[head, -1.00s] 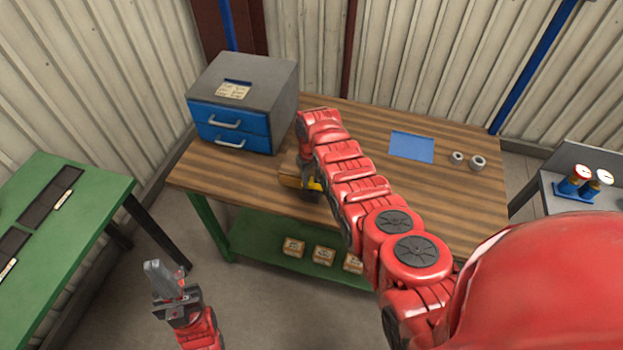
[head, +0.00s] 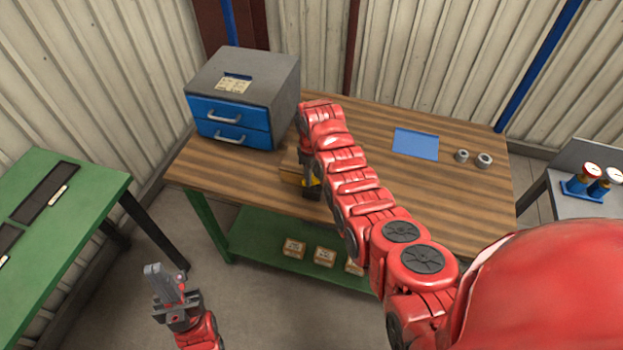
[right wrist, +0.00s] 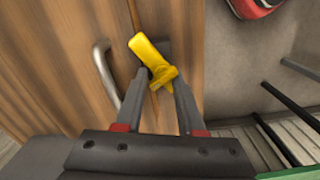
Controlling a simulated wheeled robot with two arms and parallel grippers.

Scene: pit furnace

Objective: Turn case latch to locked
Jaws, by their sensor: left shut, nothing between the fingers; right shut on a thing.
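The yellow latch (right wrist: 153,58) shows in the right wrist view, slanting up to the left. It lies across a dark seam in a wooden surface (right wrist: 60,60), which seems to belong to the case. My right gripper (right wrist: 159,86) is shut on the latch, a finger on each side. The arm hides most of that spot. My left gripper (head: 164,273) is shut and empty, low in front of the benches.
A metal handle (right wrist: 106,76) stands left of the latch. A grey cabinet with blue drawers (head: 240,95) is at the workbench's (head: 455,205) back left. A blue mat (head: 416,143) and two rings (head: 484,160) lie at right. A green table (head: 75,215) stands at left.

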